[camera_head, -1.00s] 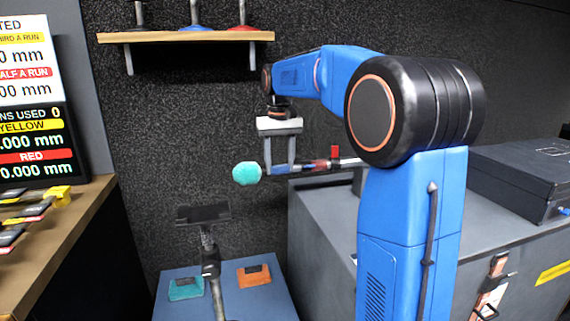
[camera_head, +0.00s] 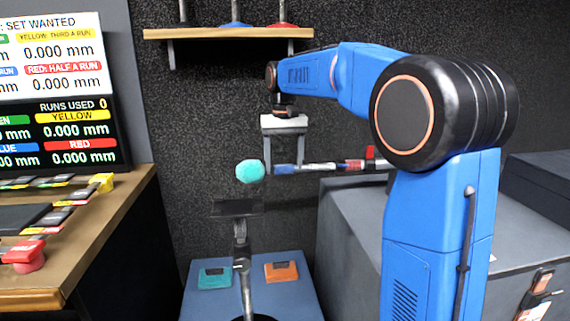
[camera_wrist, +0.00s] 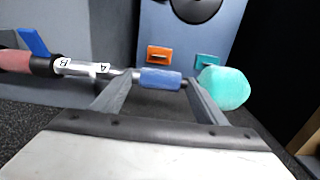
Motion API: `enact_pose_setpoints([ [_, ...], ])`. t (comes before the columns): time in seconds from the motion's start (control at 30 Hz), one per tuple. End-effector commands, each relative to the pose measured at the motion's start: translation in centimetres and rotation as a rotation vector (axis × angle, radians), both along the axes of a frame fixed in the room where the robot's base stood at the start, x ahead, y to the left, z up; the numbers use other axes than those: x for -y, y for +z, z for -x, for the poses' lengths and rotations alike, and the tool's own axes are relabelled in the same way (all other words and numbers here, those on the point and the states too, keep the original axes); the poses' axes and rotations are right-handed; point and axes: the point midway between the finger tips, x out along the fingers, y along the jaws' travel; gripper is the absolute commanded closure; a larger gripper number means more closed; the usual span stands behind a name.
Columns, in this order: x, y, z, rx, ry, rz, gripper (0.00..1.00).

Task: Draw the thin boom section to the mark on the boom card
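The boom lies level, with a pale silver tube (camera_head: 320,166) and a blue sleeve (camera_head: 286,169) near its teal foam ball end (camera_head: 250,171). In the wrist view, the silver tube carries small labels reading 4 and B (camera_wrist: 82,68). A red lever (camera_head: 370,152) stands on the boom's thicker part to the right. My gripper (camera_head: 286,168) points down, its fingers at the two ends of the blue sleeve (camera_wrist: 160,79), which fills the gap. It looks shut on the sleeve. I cannot make out which item is the boom card, or its mark.
A board (camera_head: 55,90) with coloured mm readings stands at left above a wooden counter (camera_head: 125,185) with several small items. A dark stand (camera_head: 237,207) is below the ball. Teal (camera_head: 214,278) and orange (camera_head: 282,271) blocks lie on a blue surface. A shelf (camera_head: 230,33) is above.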

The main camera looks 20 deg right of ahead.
Motion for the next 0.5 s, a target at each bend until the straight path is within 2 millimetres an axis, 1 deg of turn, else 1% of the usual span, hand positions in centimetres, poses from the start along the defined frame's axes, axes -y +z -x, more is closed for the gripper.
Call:
enact_pose_setpoints([
  [0.3, 0.0, 0.2, 0.0, 0.000, 0.000, 0.000, 0.34],
  [0.43, 0.0, 1.3, 0.0, 0.001, 0.000, 0.000, 0.34],
  [0.5, 0.0, 2.4, -0.1, 0.002, 0.000, 0.000, 0.34],
])
